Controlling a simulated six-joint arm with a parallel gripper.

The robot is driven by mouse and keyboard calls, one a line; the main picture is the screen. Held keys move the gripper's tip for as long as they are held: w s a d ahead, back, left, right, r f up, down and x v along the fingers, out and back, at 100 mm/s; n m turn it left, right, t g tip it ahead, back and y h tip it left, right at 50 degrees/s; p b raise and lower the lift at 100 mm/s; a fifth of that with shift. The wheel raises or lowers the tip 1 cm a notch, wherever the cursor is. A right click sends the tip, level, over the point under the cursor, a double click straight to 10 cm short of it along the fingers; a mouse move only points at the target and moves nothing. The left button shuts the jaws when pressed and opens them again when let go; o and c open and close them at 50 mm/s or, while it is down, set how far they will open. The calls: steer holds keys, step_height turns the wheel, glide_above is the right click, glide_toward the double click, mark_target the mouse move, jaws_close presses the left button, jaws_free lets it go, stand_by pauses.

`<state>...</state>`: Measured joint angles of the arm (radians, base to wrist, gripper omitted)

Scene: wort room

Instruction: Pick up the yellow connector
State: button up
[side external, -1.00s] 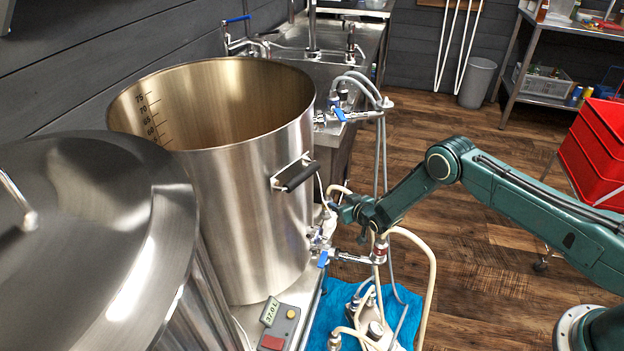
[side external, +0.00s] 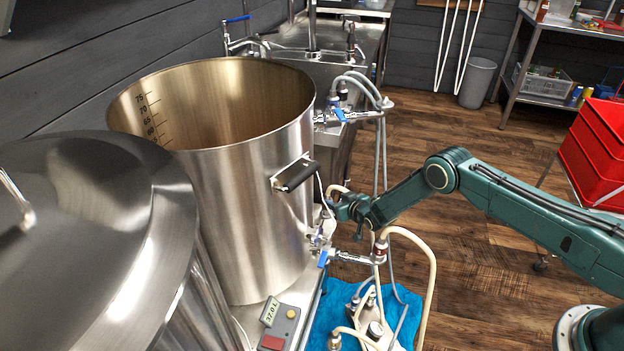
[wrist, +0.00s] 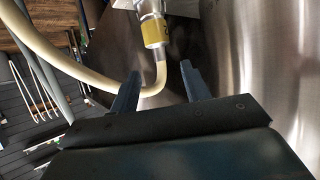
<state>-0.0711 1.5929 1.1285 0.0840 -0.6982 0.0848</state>
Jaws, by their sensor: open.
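The yellow connector (wrist: 155,33) is a yellow band on a metal fitting at the top of the wrist view, with a cream hose (wrist: 160,78) running from it. In the wrist view my gripper (wrist: 160,69) is open, with its two dark fingers apart and nothing held between them. The connector shows beyond the fingertips, roughly centred between them. In the side view my gripper (side external: 334,208) is beside the steel kettle's right wall, below its handle. I cannot make out the yellow connector in the side view.
The open steel kettle (side external: 235,195) is close on the gripper's left. A blue-handled valve (side external: 343,257) and a cream hose (side external: 429,285) are just below. A pump (side external: 376,329) stands on a blue towel (side external: 325,318). Red crates (side external: 590,165) are at the right.

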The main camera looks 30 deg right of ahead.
mark_target(329, 197)
steer(key=shift+f, duration=0.1)
steer(key=shift+x, duration=2.45)
steer(key=shift+f, duration=0.1)
jaws_close()
